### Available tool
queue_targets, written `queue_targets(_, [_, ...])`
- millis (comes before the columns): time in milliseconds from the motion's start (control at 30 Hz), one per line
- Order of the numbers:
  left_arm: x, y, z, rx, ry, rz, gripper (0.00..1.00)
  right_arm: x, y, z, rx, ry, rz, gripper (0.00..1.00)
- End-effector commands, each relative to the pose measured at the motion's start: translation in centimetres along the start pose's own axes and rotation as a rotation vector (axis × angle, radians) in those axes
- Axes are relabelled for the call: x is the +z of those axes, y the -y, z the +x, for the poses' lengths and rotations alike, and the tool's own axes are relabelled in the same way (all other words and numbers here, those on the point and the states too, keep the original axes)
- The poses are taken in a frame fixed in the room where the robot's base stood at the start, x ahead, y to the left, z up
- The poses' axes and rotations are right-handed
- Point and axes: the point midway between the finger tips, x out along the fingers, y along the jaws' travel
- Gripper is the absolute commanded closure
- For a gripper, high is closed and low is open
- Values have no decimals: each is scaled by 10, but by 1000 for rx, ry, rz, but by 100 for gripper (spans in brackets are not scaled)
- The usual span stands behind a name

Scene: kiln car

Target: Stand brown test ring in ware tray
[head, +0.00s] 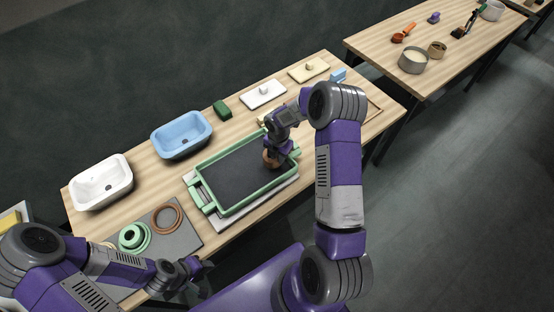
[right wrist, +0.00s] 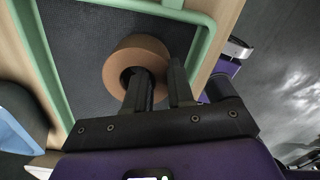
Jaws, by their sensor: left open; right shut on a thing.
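A brown ring (head: 268,160) is in my right gripper (head: 274,151), inside the right end of the green ware tray (head: 235,172).
A grey mat (head: 186,239) left of the tray holds a flat reddish-brown ring (head: 166,218) and green rings (head: 134,238). White (head: 101,182) and blue (head: 181,134) basins, a green block (head: 222,109) and lidded pale slabs (head: 263,94) line the back. The tray's left and middle floor is clear.

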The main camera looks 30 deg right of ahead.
Motion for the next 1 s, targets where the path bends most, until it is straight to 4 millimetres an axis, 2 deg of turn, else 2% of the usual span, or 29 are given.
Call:
queue_targets(100, [0, 0, 0, 0, 0, 0, 57, 0, 0, 19, -3, -1, 1, 100])
queue_targets(167, [0, 0, 0, 0, 0, 0, 57, 0, 0, 24, 0, 0, 0, 100])
queue_targets(533, [0, 1, 4, 0, 0, 0, 57, 0, 0, 30, 0, 0, 0, 100])
queue_targets(567, [0, 2, 4, 0, 0, 0, 57, 0, 0, 30, 0, 0, 1, 76])
queue_targets(700, [0, 1, 3, 0, 0, 0, 57, 0, 0, 29, 0, 0, 1, 54])
queue_targets(733, [0, 1, 3, 0, 0, 0, 57, 0, 0, 29, 0, 0, 1, 52])
queue_targets(1000, [0, 1, 2, 0, 0, 0, 57, 0, 0, 28, 0, 0, 1, 52])
